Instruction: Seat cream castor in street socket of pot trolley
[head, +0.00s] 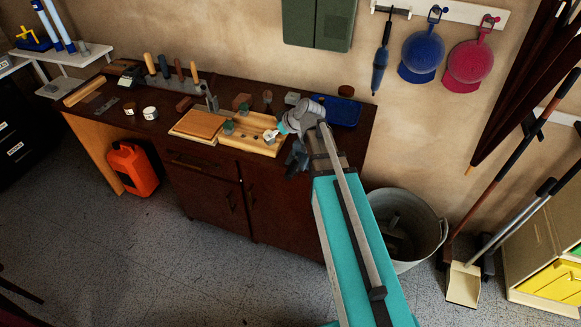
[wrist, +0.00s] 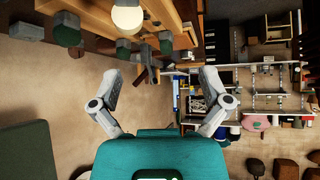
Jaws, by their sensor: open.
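The light wooden pot trolley (head: 262,147) lies on the dark workbench, with dark green blocks on it. A cream rounded piece, seemingly the cream castor (wrist: 127,16), shows near the top of the wrist view; a small pale spot by my gripper in the head view may be the same piece. My gripper (head: 274,133) is over the trolley's right part. Whether the piece touches the trolley or sits in a socket cannot be told. The street socket cannot be made out.
A tan board (head: 198,125) lies left of the trolley. A blue tray (head: 342,111) stands behind my wrist, and small jars and tools stand along the workbench (head: 213,167). A metal bucket (head: 407,225) is on the floor at right. The floor in front is clear.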

